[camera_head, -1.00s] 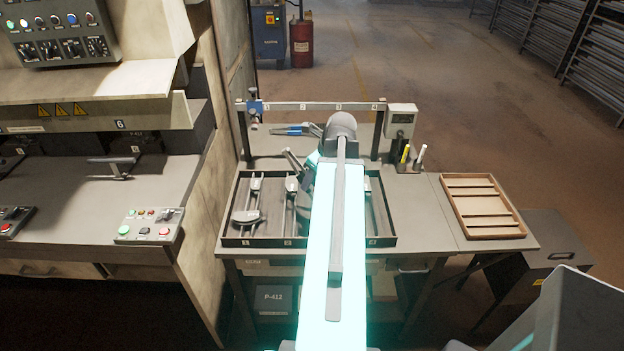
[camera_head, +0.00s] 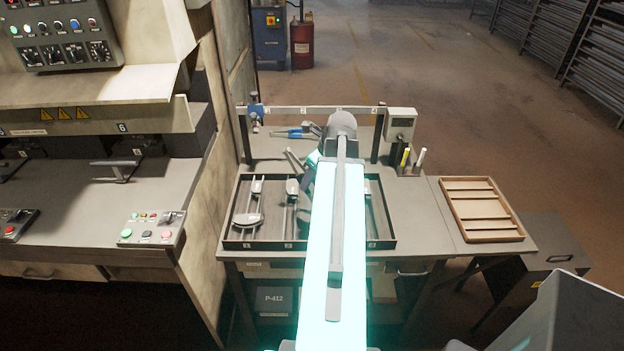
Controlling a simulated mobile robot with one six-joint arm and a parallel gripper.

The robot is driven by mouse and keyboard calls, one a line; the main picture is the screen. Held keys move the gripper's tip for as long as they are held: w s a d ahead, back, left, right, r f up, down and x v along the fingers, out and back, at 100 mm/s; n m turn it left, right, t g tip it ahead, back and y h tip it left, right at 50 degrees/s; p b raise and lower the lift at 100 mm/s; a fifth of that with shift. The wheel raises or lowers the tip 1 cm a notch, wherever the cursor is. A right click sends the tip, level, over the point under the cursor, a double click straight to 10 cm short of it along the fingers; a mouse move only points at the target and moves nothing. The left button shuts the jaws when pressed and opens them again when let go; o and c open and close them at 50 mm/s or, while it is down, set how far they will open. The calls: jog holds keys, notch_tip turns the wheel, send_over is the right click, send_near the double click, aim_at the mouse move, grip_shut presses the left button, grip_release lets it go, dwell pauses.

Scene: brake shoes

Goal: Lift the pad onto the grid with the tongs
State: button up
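My arm reaches straight out over the bench and covers the middle of the dark tray (camera_head: 230,243). My gripper is mostly hidden behind the arm, and its fingers cannot be made out. A grey bar (camera_head: 294,159) shows beside the glowing wrist; I cannot tell what it belongs to. Blue-handled tongs (camera_head: 296,133) lie at the back of the bench, left of my arm. Inside the tray, a grey pad (camera_head: 247,219) rests across thin rails at the left. Another grey piece (camera_head: 292,187) sits on rails nearer the arm. I cannot tell which part is the grid.
A wooden slatted rack (camera_head: 481,209) lies on the right side table. A grey box (camera_head: 401,123) and two markers (camera_head: 412,158) stand at the back right. A rail (camera_head: 300,107) on posts crosses the back. A press machine (camera_head: 100,190) stands close on the left.

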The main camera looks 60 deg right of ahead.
notch_tip(320, 180, up, 8)
jog(key=p, duration=0.5)
dwell(0.5)
